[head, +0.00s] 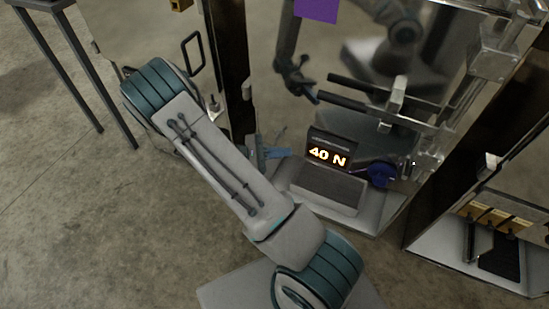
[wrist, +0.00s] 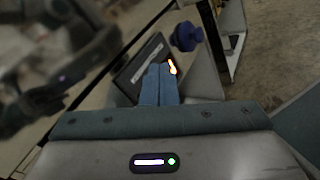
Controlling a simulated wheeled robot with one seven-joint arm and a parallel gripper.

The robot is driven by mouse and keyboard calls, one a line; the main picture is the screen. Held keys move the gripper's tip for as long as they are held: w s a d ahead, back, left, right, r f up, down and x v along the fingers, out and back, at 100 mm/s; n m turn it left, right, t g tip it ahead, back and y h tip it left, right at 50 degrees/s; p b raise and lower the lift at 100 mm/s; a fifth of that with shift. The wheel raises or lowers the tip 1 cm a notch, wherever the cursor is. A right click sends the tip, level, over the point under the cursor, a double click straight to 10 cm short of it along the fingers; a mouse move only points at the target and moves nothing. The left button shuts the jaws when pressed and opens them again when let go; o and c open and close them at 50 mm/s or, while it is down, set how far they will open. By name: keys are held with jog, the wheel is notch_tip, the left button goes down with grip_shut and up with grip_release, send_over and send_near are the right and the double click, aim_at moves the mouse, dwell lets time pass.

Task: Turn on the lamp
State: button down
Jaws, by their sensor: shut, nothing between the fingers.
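I cannot make out a lamp for certain in either view. My gripper shows in the head view as small blue fingers (head: 272,153), just left of a dark box with a lit orange display reading "40 N" (head: 327,153). In the wrist view the blue fingers (wrist: 158,86) are closed together with nothing between them. They cover part of the display box (wrist: 140,62), and a bit of its orange glow shows beside the tips. I cannot tell whether they touch it. A dark blue rounded part (head: 381,174) sits right of the display; it also shows in the wrist view (wrist: 186,36).
A grey block (head: 328,188) stands in front of the display on a pale base. Metal rails and clamps (head: 395,100) are above it, with reflective panels behind. A trailer-like compartment (head: 495,235) is at the right. Dark table legs (head: 75,75) stand at the left. Concrete floor (head: 90,215) is clear.

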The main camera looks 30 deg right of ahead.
aim_at(277, 139)
jog(key=w+f+n+t+h+b, duration=0.1)
jog(key=w+f+n+t+b, duration=0.2)
jog(key=f+n+t, duration=0.6)
jog(key=w+a+f+n+t+b, duration=0.1)
jog(key=w+f+n+t+b, duration=0.2)
jog(key=f+n+t, duration=0.6)
notch_tip(277, 139, down, 6)
jog(key=t+b, duration=0.2)
jog(key=shift+w+a+f+n+h+b, duration=0.15)
jog(key=shift+w+f+n+h+b, duration=0.1)
jog(key=shift+w+n+h+b, duration=0.15)
jog(key=shift+r, duration=0.1)
jog(key=b+x, duration=0.1)
jog(key=x, duration=0.8)
jog(key=shift+b, duration=0.35)
jog(key=r, duration=0.3)
jog(key=shift+w+a, duration=0.2)
jog(key=shift+a+r+b, duration=0.2)
jog(key=shift+r+b, duration=0.1)
jog(key=shift+r, duration=0.4)
jog(key=shift+a+r, duration=0.1)
